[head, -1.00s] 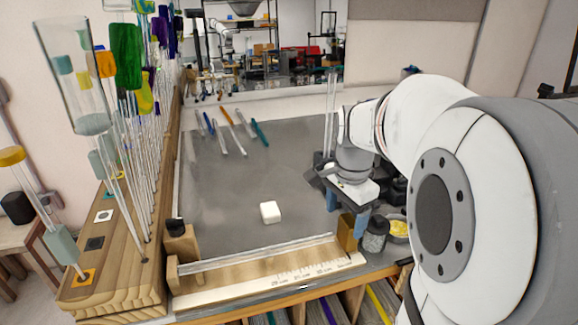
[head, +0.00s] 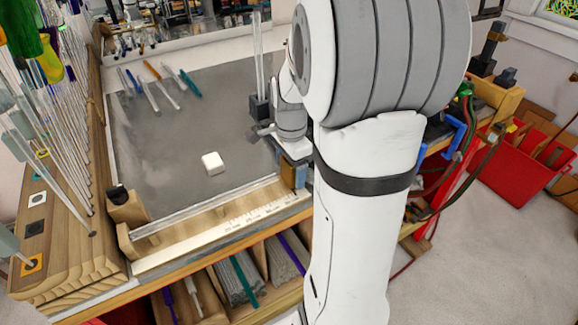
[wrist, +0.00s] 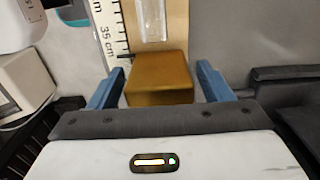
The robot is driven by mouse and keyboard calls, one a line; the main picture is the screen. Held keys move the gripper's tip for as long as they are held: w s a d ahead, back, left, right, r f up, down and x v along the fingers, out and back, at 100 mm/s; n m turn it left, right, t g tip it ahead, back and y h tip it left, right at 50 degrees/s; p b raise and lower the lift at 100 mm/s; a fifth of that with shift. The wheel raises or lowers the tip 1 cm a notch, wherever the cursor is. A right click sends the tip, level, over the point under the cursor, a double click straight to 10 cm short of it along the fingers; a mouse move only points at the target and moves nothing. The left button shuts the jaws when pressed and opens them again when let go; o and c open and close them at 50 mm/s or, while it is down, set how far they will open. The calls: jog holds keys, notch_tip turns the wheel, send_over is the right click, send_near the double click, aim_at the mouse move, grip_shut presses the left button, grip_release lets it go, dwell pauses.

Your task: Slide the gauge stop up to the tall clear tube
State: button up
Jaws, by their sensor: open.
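The gauge stop, a brass-coloured block (wrist: 160,78), sits at the 35 cm end of the wooden gauge. In the head view, the block (head: 288,177) is partly hidden by my gripper (head: 287,166). In the wrist view, my gripper (wrist: 160,84) is open, with one blue finger on each side of the block. Thin gaps seem to show beside it. A clear tube (wrist: 163,22) lies along the gauge, its end just beyond the block with a small gap. The tube (head: 205,206) also shows in the head view. Another clear tube (head: 258,55) stands upright in a dark holder.
A ruler strip (head: 220,230) runs along the gauge's front. A white block (head: 212,163) lies on the grey bench top, with several coloured rods behind. A wooden rack of upright rods (head: 65,230) stands at left. A red crate (head: 525,165) is at right.

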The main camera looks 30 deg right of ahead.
jog(key=c, duration=1.4)
